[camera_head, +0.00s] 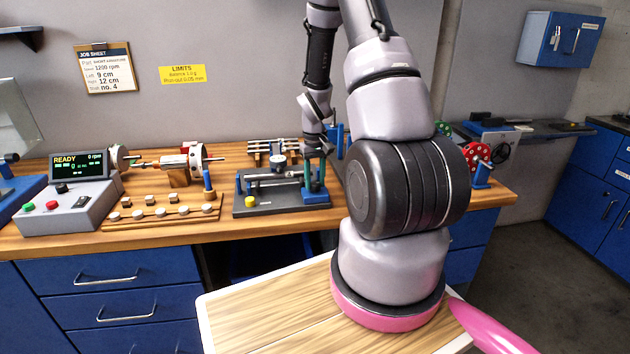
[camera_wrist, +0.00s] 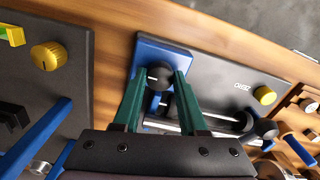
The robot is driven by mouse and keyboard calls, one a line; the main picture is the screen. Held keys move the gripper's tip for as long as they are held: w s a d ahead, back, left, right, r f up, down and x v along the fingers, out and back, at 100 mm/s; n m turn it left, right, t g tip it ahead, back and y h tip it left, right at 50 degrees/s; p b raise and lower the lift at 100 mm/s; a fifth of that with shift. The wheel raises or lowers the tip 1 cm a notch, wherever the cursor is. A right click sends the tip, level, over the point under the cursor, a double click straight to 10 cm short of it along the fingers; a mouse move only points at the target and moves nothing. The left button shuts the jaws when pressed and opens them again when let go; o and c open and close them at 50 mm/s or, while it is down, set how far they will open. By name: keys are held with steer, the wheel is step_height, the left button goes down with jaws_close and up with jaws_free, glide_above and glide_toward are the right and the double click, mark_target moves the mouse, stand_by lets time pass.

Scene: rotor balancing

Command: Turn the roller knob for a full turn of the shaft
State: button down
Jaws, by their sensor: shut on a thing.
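The roller knob (camera_wrist: 159,74) is a small black knob on a blue block (camera_wrist: 149,48) in the wrist view. My gripper (camera_wrist: 160,72) has green fingers, one on each side of the knob, and is shut on it. The shaft (camera_wrist: 232,120) shows partly as a pale bar beside the fingers. In the head view my gripper (camera_head: 315,166) points down at the right end of the dark run-out fixture (camera_head: 262,205). The shaft (camera_head: 272,181) lies across it there, and the knob is hidden by the fingers.
A dial gauge (camera_head: 278,160) stands over the shaft, and a yellow knob (camera_wrist: 264,95) sits by the ZERO label. Another dark plate with a yellow knob (camera_wrist: 47,56) lies close on the other side. A wooden tray (camera_head: 160,222) with small weights is left of the fixture.

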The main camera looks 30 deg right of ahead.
mark_target(315, 183)
steer(key=shift+c, duration=2.2)
jaws_free()
step_height(315, 183, up, 11)
